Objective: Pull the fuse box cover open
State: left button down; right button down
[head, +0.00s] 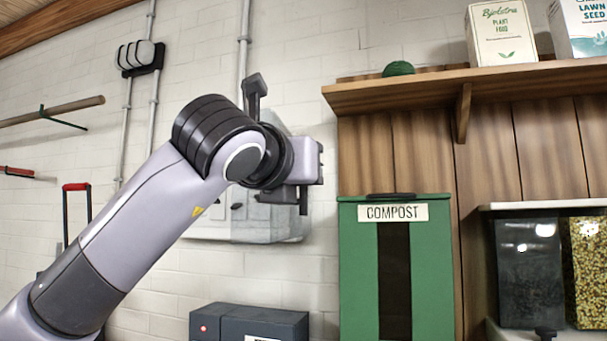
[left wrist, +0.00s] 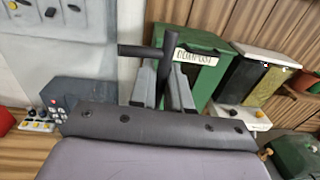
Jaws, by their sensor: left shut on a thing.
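The grey fuse box (head: 245,228) is on the white brick wall in the head view, largely hidden behind my left wrist. Part of its front with dark switches shows at the upper left of the left wrist view (left wrist: 100,30). My left gripper (head: 300,198) is in front of its right side. In the left wrist view, its grey fingers (left wrist: 165,92) are shut on a dark T-shaped bar (left wrist: 140,51), which looks like a handle. Its join to the cover is hidden, and I cannot tell how far the cover stands open. My right gripper is out of view.
A green compost bin (head: 432,270) stands right of the fuse box, under a wooden shelf (head: 420,90) with packets. A dark grey box (head: 265,325) with a red button is below. Clear containers (head: 527,270) are at the far right.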

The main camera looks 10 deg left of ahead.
pick_arm(q)
jog(key=shift+a+r, duration=0.1)
jog(key=c, duration=1.3)
grip_release()
jog(key=shift+o, duration=0.2)
jog(key=b+v, duration=0.2)
jog(key=v, duration=0.5)
jog(key=shift+b, duration=0.35)
jog(key=shift+s, duration=0.1)
